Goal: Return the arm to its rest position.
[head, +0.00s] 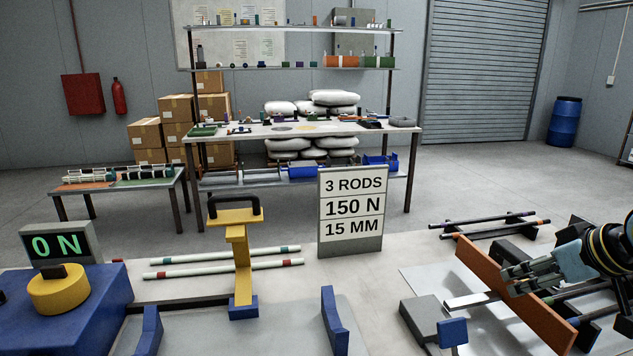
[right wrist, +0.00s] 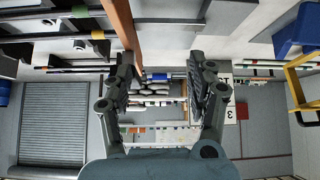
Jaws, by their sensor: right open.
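My right gripper (head: 520,277) comes in from the right edge in the head view, above the right side of the table. It is tilted and points left, over the orange-brown board (head: 500,285). In the right wrist view its two dark fingers (right wrist: 160,85) stand apart with nothing held between them. The wrist picture appears upside down. My left gripper is in neither view.
Dark rods (head: 490,227) lie behind the board. A sign (head: 351,212), a yellow stand (head: 240,265), two pale rods (head: 222,262) and a force display reading 0 N (head: 60,245) stand or lie further left. A grey block (head: 428,318) is near the board.

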